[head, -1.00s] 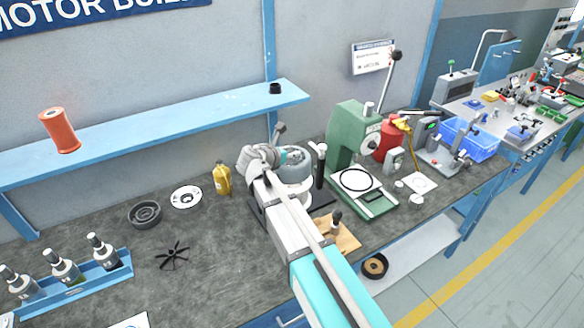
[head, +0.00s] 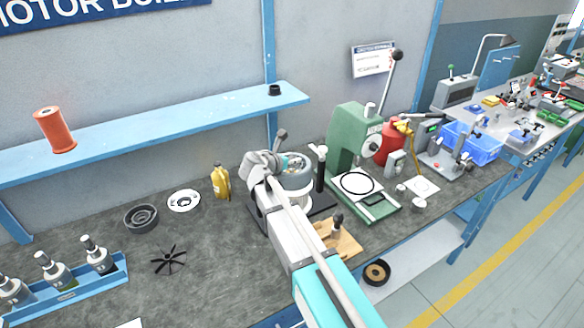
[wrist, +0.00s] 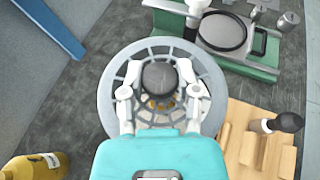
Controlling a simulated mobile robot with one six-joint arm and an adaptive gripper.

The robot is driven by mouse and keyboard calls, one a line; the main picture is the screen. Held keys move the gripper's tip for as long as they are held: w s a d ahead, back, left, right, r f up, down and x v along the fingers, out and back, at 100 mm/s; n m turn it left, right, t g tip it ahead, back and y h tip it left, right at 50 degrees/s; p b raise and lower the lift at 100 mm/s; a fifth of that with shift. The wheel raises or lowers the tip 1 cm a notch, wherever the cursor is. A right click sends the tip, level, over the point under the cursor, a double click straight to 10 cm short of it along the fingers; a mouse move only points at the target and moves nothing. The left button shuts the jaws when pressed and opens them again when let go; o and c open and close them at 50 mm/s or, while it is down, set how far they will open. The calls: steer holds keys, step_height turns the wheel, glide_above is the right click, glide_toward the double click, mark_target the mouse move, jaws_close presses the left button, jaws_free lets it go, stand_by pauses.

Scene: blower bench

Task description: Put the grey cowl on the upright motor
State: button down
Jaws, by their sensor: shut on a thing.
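The grey cowl (wrist: 107,88) is a round spoked grille with a dark knob at its centre, seen from above in the wrist view. My gripper (wrist: 160,75) is shut on that knob. A little copper colour shows through the spokes below it. In the head view the cowl (head: 297,165) is partly behind my gripper (head: 278,163), over a pale upright cylindrical body that seems to be the motor (head: 297,187). The motor is mostly hidden by the cowl and my arm. I cannot tell whether the cowl is seated or a little above it.
A green press (head: 345,145) stands close on the right. A wooden block rack (head: 345,240) with a dark-handled tool is in front. A yellow bottle (head: 220,182) stands to the left, beyond it a white disc (head: 184,201) and a black fan (head: 169,260). The bench's left part has free room.

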steer(key=shift+f+b, duration=0.6)
steer(key=shift+f, duration=0.3)
steer(key=shift+f, duration=0.15)
steer(key=shift+c, duration=1.7)
jaws_free()
steer(key=shift+r, duration=0.25)
steer(key=p+v, duration=0.4)
steer(key=v, duration=0.8)
steer(key=shift+p, duration=0.35)
steer(key=shift+f, duration=0.2)
